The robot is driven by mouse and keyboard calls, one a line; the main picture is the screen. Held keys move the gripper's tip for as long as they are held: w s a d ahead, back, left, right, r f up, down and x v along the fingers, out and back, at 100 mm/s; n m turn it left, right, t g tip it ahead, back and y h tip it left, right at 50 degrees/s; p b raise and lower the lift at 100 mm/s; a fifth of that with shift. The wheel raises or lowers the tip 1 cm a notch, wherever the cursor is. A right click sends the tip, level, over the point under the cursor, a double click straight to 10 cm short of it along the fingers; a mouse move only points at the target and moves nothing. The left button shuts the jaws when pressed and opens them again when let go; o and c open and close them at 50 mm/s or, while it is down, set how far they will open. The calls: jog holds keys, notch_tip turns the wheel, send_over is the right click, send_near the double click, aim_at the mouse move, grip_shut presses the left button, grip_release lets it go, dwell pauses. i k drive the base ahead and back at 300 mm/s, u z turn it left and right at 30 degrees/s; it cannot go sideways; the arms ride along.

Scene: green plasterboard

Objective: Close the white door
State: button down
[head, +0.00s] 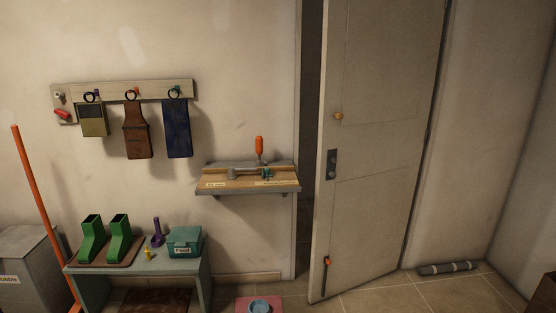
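The white door (375,150) stands partly open on the right side of the view. Its hinge side is at the right and its free edge is at the left, swung out toward me. A dark gap (310,120) shows between the free edge and the frame on the wall. The door has a dark lock plate (332,164), a small brass knob (338,116) and a dark bolt with an orange end (326,270) near the bottom. My gripper is not in view.
Left of the doorway are a wall shelf (248,183) with tools and a rack (150,90) with hanging items. Below stand a green bench (140,272), a pink mat with a blue bowl (259,305) and a grey bin (28,265). A grey roll (447,268) lies right of the door. Tiled floor before the door is clear.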

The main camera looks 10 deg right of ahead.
aim_at(380, 58)
jog(key=u, duration=0.05)
jog(key=i, duration=1.4)
jog(key=u, duration=0.45)
